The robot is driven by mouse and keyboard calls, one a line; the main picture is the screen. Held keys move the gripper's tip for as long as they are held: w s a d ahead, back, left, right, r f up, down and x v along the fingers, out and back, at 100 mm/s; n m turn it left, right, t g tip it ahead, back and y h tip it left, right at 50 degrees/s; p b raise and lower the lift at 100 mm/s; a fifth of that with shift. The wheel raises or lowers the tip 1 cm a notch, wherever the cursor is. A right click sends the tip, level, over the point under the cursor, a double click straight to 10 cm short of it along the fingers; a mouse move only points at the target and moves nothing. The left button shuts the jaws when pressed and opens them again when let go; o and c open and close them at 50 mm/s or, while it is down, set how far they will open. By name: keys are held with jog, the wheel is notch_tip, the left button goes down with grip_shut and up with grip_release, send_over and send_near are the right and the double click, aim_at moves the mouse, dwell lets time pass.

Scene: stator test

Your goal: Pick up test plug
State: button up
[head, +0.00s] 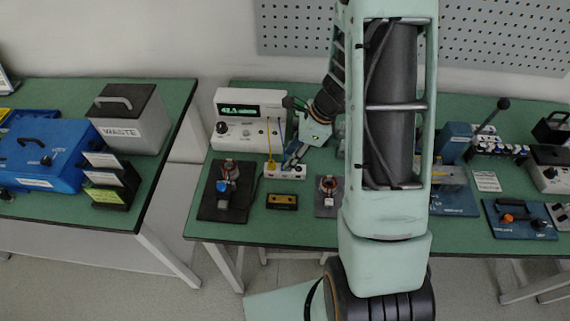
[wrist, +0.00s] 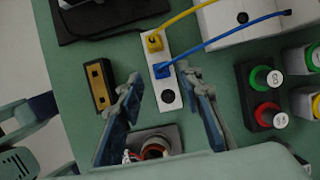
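Two test plugs stand in a white socket block (head: 291,174): a yellow plug (wrist: 154,42) and a blue plug (wrist: 161,70), each with a cable of its colour. The block also shows in the wrist view (wrist: 168,88), with a dark hole at its near end. My gripper (wrist: 161,86) is open and empty. In the head view my gripper (head: 293,158) is just behind the block, and the blue plug is hard to make out.
A tester with a green display (head: 249,120) stands behind the block. A black-and-gold piece (head: 282,201) and a stator fixture (head: 326,196) lie in front. Red and green buttons (wrist: 264,94) stand right of my gripper in the wrist view.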

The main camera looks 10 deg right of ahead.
jog(key=shift+x, duration=1.45)
jog(key=shift+c, duration=0.3)
grip_shut()
jog(key=shift+r, duration=0.15)
